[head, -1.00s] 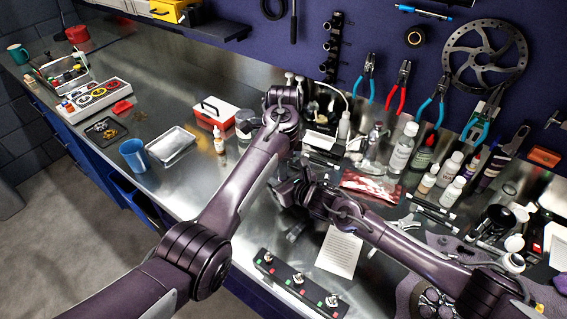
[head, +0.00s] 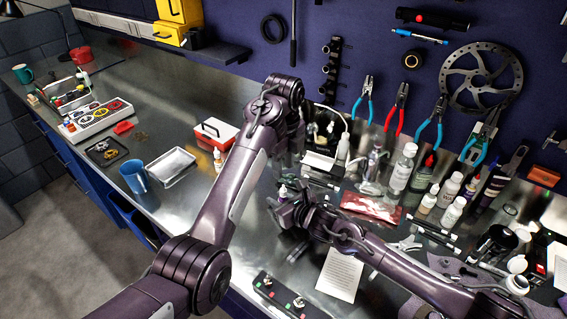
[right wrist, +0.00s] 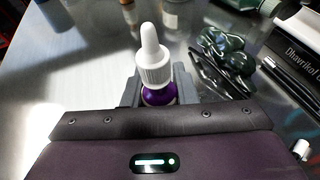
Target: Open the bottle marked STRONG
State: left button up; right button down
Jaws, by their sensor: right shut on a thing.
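A small purple dropper bottle (right wrist: 160,93) with a ribbed white cap and pointed white tip (right wrist: 151,50) stands upright between the jaws of my right gripper (right wrist: 158,88). The jaws are shut on it; no STRONG marking is readable on it. In the head view my right gripper (head: 284,205) is over the front middle of the bench, with the white tip just showing above it. My left gripper (head: 289,155) is farther back and higher, mostly hidden behind its own arm, so its jaws cannot be made out.
Several bottles (head: 400,170) stand at the back right, beside a red-brown packet (head: 371,207). A white paper sheet (head: 340,274) and a switch box (head: 285,295) lie at the front.

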pick_arm(q)
notch_tip(320, 180, down, 8)
jog(key=shift+r, duration=0.15)
dwell(0.4)
grip_shut()
jog(key=n, duration=0.6)
jog(key=shift+n, duration=0.3)
jog(key=shift+o, duration=0.4)
grip_release()
jog(key=shift+r, duration=0.1)
